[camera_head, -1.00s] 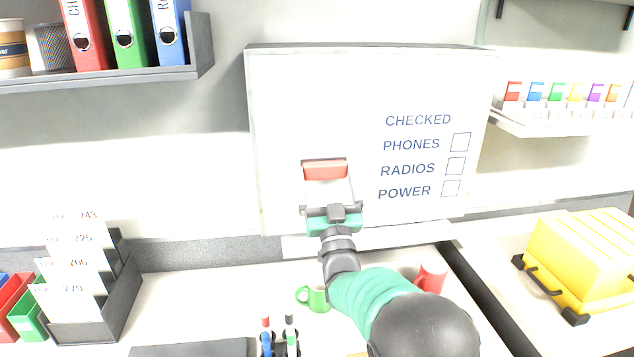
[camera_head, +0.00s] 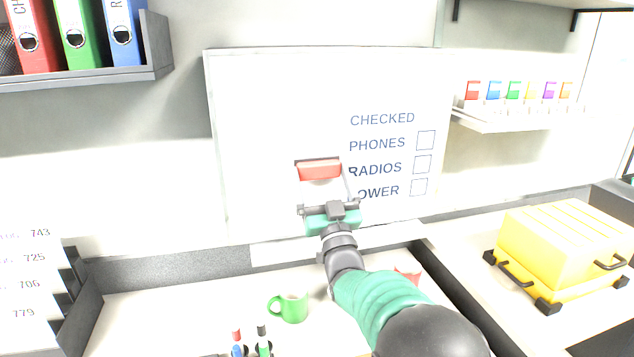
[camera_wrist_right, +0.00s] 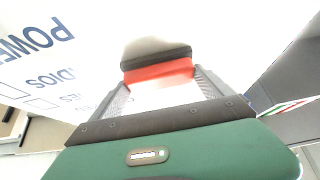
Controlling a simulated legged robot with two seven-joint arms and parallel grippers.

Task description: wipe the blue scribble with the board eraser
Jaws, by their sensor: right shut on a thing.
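The board eraser, red with a dark felt side, (camera_head: 319,170) is held between the fingers of my right gripper (camera_head: 321,181). It is up at the whiteboard (camera_head: 265,120), left of the printed checklist. In the right wrist view the eraser (camera_wrist_right: 158,71) lies across the fingertips, felt side away from the gripper (camera_wrist_right: 162,88). I cannot tell whether the felt touches the board. No blue scribble shows on the visible board; the patch behind the eraser and gripper is hidden. My left gripper is not in view.
Printed blue checklist lettering (camera_head: 376,144) is right of the eraser; my gripper covers part of its bottom line. Below are a green mug (camera_head: 291,306), a partly hidden red mug (camera_head: 408,273) and markers (camera_head: 238,345). A yellow case (camera_head: 560,240) sits at right.

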